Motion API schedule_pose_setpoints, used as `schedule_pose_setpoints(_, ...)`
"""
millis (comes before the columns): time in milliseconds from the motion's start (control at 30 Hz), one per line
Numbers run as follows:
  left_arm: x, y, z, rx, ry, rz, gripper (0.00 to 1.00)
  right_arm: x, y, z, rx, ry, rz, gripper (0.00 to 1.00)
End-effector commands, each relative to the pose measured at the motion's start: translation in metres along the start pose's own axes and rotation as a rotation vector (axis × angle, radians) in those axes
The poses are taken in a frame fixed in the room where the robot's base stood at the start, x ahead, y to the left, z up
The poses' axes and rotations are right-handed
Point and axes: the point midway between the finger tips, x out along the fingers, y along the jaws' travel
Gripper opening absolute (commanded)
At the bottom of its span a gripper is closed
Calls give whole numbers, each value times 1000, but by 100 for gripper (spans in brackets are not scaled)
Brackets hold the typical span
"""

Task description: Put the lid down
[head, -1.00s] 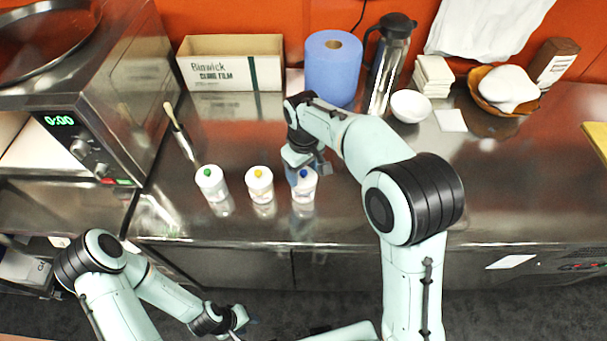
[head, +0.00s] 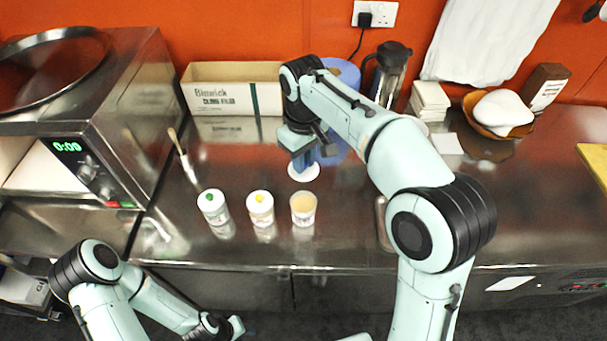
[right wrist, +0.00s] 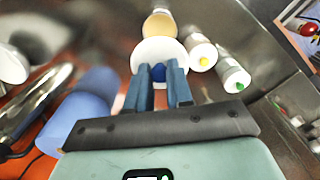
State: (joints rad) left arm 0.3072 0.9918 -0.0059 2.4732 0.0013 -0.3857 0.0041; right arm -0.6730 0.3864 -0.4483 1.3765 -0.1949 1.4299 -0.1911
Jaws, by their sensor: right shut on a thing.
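The white lid (head: 304,174) is a round disc with a blue knob, which shows in the right wrist view (right wrist: 158,73). My right gripper (head: 303,161) is shut on the knob, with the lid below its fingertips, at or just above the steel counter. I cannot tell whether the lid touches it. An uncovered white tub (head: 303,211) with pale tan contents stands just in front of the lid. It also shows in the right wrist view (right wrist: 160,24). My left gripper (head: 236,327) is low at the picture's bottom, small and unclear.
Two lidded tubs stand left of the open one, with a yellow knob (head: 260,207) and a green knob (head: 212,207). A brush (head: 183,155), cling film box (head: 232,90), blue roll (head: 343,72) and steel jug (head: 389,72) are behind. Counter left of the lid is clear.

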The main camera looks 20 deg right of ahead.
Motion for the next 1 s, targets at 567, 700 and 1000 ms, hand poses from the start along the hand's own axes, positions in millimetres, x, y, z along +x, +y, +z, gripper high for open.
schedule_pose_setpoints(567, 52, -34, 43, -19, -53, -19, 43, 2, 36, 58, 165, -24, -29, 0)
schedule_pose_setpoints(700, 80, -48, 56, -26, -72, -25, 43, 21, 58, 89, 269, -14, -19, 0)
schedule_pose_setpoints(1000, 100, -58, 62, -28, -80, -28, 43, 49, 72, 111, 348, -4, 0, 0)
